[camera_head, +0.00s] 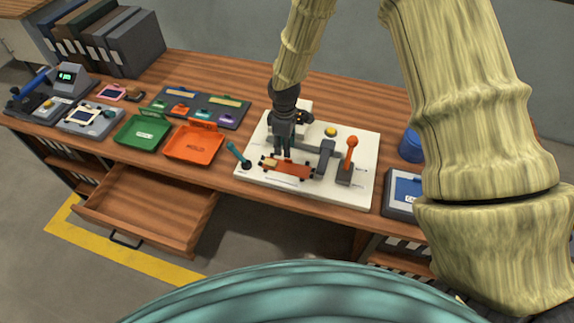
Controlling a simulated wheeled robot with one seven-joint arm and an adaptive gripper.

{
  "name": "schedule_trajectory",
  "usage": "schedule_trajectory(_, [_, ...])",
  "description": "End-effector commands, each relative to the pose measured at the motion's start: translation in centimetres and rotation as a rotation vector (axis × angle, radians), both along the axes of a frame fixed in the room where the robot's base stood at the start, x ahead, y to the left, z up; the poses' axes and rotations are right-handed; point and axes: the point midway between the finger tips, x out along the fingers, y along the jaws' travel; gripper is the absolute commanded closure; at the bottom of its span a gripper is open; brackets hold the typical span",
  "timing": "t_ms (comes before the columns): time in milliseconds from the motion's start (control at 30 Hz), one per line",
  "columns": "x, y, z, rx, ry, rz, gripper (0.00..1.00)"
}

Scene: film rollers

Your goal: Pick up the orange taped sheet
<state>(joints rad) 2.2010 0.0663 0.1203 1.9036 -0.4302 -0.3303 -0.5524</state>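A flat orange-brown sheet (293,170) with a tan patch at its left end and small dark pieces at its edges lies on the white board (345,196) at the front middle of the bench. I take it for the orange taped sheet. My gripper (283,155) points down from above, its dark fingertips at the back edge of this sheet in the picture. Whether the fingers touch it, and how far apart they are, is too small to tell. My forearm and gripper hide part of the board behind.
On the board are an orange-topped lever (350,155), a grey roller block (326,156), a yellow button (330,131) and a teal handle (238,155). Orange (194,144) and green (142,132) trays stand left. An open drawer (150,207) juts out below.

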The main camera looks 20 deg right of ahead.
Motion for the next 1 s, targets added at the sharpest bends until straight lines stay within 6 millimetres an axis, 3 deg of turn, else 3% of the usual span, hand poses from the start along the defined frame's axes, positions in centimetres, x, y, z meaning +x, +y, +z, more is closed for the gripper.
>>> schedule_trajectory(600, [-0.4,0.0,-4.7,-0.001,0.001,-0.003,0.69])
schedule_trajectory(967, [-0.4,0.0,-5.2,0.000,0.000,-0.003,0.69])
schedule_trajectory(1000, [-0.4,0.0,-5.2,0.000,0.000,-0.003,0.76])
